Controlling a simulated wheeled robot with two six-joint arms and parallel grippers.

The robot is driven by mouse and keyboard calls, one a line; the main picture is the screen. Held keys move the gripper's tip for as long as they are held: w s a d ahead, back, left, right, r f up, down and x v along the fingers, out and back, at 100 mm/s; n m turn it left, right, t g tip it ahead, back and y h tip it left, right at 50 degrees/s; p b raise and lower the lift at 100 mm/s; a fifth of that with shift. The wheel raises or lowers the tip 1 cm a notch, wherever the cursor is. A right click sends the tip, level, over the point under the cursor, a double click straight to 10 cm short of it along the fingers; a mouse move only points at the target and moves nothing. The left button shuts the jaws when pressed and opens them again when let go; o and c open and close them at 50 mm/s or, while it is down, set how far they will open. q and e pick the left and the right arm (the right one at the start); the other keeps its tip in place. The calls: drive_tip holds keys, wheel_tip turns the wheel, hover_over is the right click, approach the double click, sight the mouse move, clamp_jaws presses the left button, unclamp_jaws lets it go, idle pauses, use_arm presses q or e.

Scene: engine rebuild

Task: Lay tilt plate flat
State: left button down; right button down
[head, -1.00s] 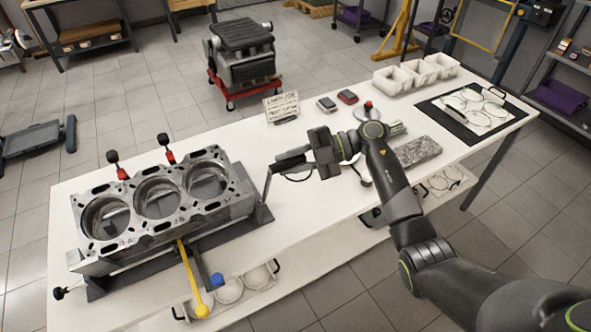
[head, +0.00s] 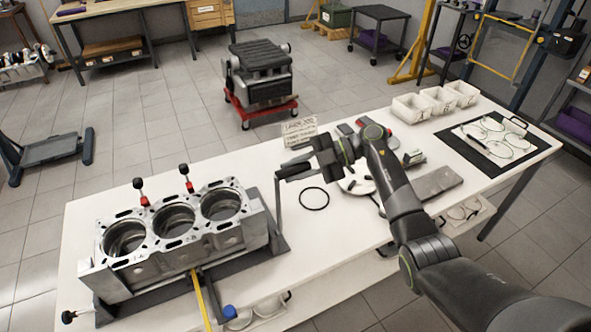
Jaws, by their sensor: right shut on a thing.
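The tilt plate (head: 270,254) is a dark grey plate on the left of the white bench. The engine block (head: 180,250), with three open bores in its deck, rests on it and hides most of it. The deck looks close to level. A dark crank (head: 278,212) rises at the right end of the plate. My right gripper (head: 313,164) is shut on the crank's grip (head: 294,171) at its upper end, though its fingers partly hide the hold. My left gripper is out of view.
A black ring (head: 314,198) lies on the bench below my right gripper. A yellow lever (head: 205,296) and a blue knob (head: 229,312) stick out before the block. Right of my gripper lie a grey slab (head: 437,183), white bins (head: 438,104) and a black mat (head: 532,150).

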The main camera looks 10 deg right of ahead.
drive_tip(key=shift+w+r, duration=0.1)
drive_tip(key=shift+r, duration=0.05)
idle(0.3)
drive_tip(key=c, duration=1.5)
unclamp_jaws()
drive_tip(key=shift+c, duration=0.2)
drive_tip(key=shift+o, duration=1.4)
drive_tip(key=shift+w+a, duration=0.1)
drive_tip(key=shift+d, duration=0.45)
drive_tip(key=b+v, duration=0.6)
drive_tip(key=v, duration=1)
drive_tip(key=shift+d, duration=0.25)
drive_tip(key=shift+w+r, duration=0.1)
